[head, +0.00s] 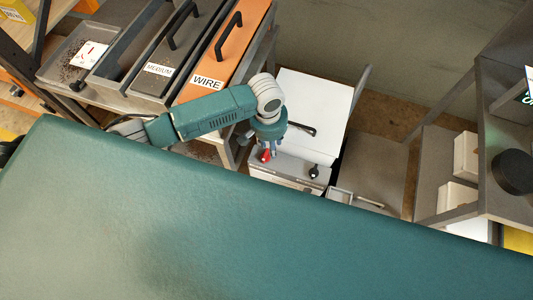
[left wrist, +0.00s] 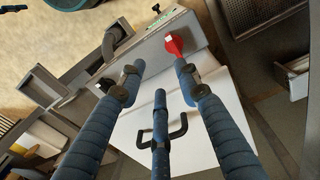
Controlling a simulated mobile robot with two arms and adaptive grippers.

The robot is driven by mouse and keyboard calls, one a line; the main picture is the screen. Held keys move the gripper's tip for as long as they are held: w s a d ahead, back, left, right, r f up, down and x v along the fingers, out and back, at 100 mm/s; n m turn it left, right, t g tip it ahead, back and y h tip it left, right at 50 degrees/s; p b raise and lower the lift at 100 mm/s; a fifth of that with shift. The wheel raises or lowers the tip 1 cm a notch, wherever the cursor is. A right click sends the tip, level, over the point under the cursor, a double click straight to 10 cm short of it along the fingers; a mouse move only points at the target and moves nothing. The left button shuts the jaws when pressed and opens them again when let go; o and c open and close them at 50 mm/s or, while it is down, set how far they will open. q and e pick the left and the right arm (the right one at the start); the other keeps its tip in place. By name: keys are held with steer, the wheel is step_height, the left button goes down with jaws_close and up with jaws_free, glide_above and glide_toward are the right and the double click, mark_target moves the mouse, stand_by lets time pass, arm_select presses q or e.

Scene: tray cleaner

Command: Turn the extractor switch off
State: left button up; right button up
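The extractor is a white box (head: 312,95) with a black handle (head: 301,128) on its lid and a grey panel along its front edge. A red switch (head: 265,155) sits at the panel's left end. In the left wrist view the red switch (left wrist: 174,44) is at the upper right, and the lid handle (left wrist: 172,143) is below. My left gripper (head: 268,144) is over the panel, partly covering the switch. Its blue fingers (left wrist: 156,79) are spread with nothing between them. One fingertip is right by the red switch; I cannot tell whether they touch. My right gripper is not in view.
A black knob (head: 314,171) is at the panel's right end, with a small open tray (head: 341,196) beside it. An orange box labelled WIRE (head: 240,45) and a grey one labelled MEDIUM (head: 172,58) stand left. A shelf with a black round object (head: 513,172) is at right.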

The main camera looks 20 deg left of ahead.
mark_target(267, 155)
arm_select(q)
steer(key=shift+y, duration=0.4)
steer(key=f, duration=0.3)
steer(key=a+f, duration=0.1)
steer(key=f, duration=0.2)
steer(key=f+b, duration=0.1)
steer(key=f, duration=0.2)
steer(key=shift+w+a+f, duration=0.3)
steer(key=shift+w+a, duration=0.05)
steer(key=shift+a, duration=0.05)
jaws_close()
